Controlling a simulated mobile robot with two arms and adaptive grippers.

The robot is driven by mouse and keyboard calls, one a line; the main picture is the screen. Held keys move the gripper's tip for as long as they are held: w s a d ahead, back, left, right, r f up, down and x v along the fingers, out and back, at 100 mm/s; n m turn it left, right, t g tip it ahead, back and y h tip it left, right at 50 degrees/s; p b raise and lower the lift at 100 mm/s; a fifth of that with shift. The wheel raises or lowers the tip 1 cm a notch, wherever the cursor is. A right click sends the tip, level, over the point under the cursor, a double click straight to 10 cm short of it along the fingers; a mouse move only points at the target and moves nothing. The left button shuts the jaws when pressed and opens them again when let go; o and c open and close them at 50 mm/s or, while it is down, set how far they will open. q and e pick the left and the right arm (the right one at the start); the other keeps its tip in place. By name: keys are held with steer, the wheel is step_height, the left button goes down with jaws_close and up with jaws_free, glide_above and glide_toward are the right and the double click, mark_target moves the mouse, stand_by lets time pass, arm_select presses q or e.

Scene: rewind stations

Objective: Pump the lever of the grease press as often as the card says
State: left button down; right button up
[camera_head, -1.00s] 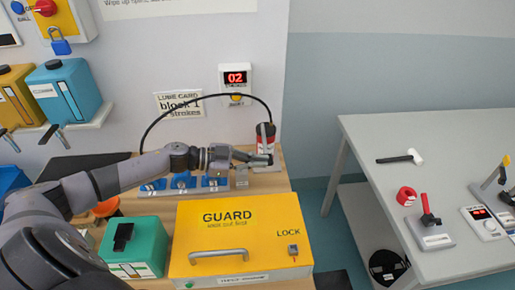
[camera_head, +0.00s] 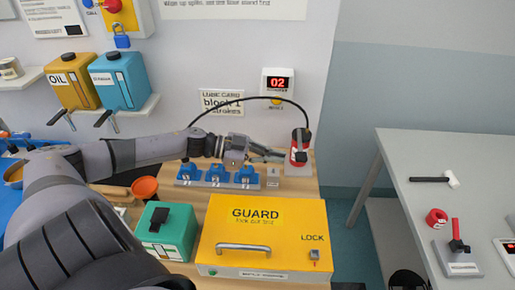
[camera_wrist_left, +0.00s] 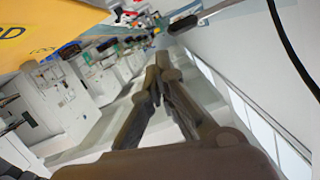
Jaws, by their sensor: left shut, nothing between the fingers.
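The grease press (camera_head: 298,156) is a red and white upright cylinder with a black top and a black hose, at the back right of the wooden bench. The lube card (camera_head: 222,103) on the wall reads "block 1" and a strokes line whose number is too blurred to read surely. The counter (camera_head: 278,84) shows 02 in red. My left gripper (camera_head: 283,157) is shut and empty, its tips close to the left side of the press; contact cannot be told. Its closed fingers also show in the left wrist view (camera_wrist_left: 160,75). The lever is not clearly made out in the head view.
The yellow guard box (camera_head: 262,235) with a handle stands in front of the press. A row of blue blocks (camera_head: 217,176) lies left of it, under my forearm. Oil cans (camera_head: 117,82) stand on a wall shelf. A grey table (camera_head: 440,150) is at the right beyond a gap.

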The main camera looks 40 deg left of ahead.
arm_select(q)
steer(key=v, duration=0.5)
steer(key=shift+a, duration=0.1)
arm_select(e)
steer(key=shift+w+a+r, duration=0.1)
steer(key=shift+w+a, duration=0.2)
steer(key=shift+a, duration=0.05)
arm_select(q)
steer(key=shift+r+p, duration=0.1)
steer(key=shift+p, duration=0.2)
arm_select(e)
steer(key=shift+s, duration=0.15)
